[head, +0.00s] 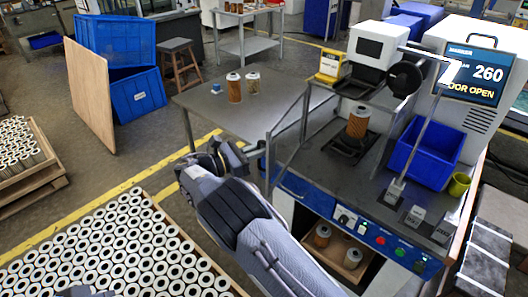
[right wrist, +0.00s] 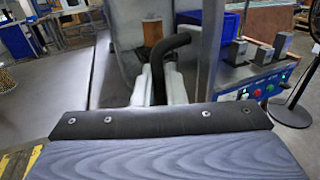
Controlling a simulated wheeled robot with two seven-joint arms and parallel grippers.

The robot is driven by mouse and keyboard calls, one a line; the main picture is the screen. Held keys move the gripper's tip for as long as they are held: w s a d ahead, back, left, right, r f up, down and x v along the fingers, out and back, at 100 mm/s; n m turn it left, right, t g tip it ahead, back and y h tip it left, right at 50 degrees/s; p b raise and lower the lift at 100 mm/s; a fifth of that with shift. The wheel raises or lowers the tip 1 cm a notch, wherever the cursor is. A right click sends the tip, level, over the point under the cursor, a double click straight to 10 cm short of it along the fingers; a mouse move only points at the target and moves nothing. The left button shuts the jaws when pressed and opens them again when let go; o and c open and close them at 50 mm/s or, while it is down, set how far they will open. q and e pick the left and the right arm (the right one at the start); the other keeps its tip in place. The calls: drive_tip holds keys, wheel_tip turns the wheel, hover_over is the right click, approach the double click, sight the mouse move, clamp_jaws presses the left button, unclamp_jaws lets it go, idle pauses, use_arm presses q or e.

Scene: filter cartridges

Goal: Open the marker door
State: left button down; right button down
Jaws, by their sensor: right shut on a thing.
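The marker (head: 455,130) is the white machine on the right in the head view. Its screen (head: 474,75) reads "260" and "DOOR OPEN". Its see-through door, with a grey frame (head: 303,128), stands swung out at the left side of the machine. One filter cartridge (head: 357,122) stands upright inside, under the marking head. My right gripper (right wrist: 157,88) is shut on the black curved door handle (right wrist: 171,42) in the right wrist view. In the head view my own wrist mostly hides the handle. My left gripper's fingers do not show.
A grey table (head: 245,112) with two cartridges (head: 234,88) stands behind my right arm. A blue bin (head: 424,150) sits on the machine's right. Below are a button panel (head: 380,240) and a shelf with cartridges (head: 322,235). A crate of many cartridges (head: 110,245) fills the front left.

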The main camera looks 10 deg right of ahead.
drive_tip(key=shift+w+a+m+g+h, duration=0.15)
drive_tip(key=shift+w+a+m+g, duration=0.25)
drive_tip(key=shift+w+g, duration=0.15)
drive_tip(key=shift+w+a+m+g+h, duration=0.15)
drive_tip(key=shift+w+a+m+g, duration=0.15)
drive_tip(key=shift+w+a+g, duration=0.25)
drive_tip(key=shift+w+d+r, duration=0.1)
drive_tip(key=c, duration=1.9)
unclamp_jaws()
drive_tip(key=shift+d, duration=0.1)
